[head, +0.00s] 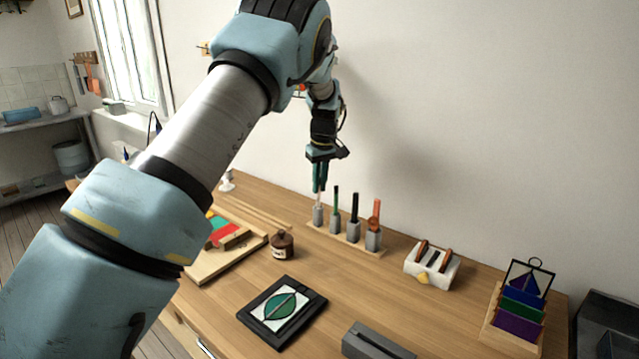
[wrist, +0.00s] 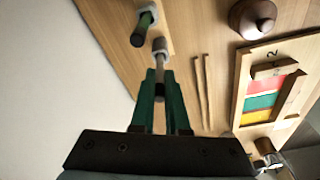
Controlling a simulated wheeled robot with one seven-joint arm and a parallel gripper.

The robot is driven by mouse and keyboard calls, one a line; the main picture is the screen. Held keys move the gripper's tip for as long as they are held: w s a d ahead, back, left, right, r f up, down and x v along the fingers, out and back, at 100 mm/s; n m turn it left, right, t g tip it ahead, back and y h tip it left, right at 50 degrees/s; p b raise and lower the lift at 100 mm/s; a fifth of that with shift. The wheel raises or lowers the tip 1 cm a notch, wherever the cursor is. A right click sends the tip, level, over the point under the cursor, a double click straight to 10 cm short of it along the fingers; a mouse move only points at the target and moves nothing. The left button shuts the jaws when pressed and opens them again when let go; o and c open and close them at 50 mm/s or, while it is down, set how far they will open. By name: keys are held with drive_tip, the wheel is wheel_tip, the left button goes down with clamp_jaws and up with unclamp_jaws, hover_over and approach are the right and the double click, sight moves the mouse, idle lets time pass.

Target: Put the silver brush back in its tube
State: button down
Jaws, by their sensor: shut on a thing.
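My gripper (head: 319,186) is shut on the silver brush (head: 318,199) above the leftmost grey tube (head: 318,215) of a wooden rack (head: 345,240). The brush is close to upright, and its lower end meets the tube's mouth. I cannot tell how deep it sits in the tube. In the wrist view my gripper (wrist: 160,88) has its green fingers around the brush (wrist: 159,70), with the tube (wrist: 160,45) just past them. The tubes beside it hold a green-handled brush (head: 336,205), a black one (head: 355,206) and an orange-handled tool (head: 376,211).
A brown jar (head: 282,245) and a wooden tray with coloured glass (head: 215,262) stand left of the rack. A framed leaf panel (head: 282,312) lies in front. A white holder (head: 432,266) and a glass-sheet rack (head: 515,335) stand right. The wall is close behind.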

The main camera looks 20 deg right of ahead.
drive_tip(key=shift+f, duration=0.4)
drive_tip(key=shift+c, duration=1.8)
unclamp_jaws()
drive_tip(key=shift+r, duration=0.1)
wheel_tip(320, 180, up, 7)
drive_tip(key=p, duration=0.4)
drive_tip(key=shift+p, duration=0.3)
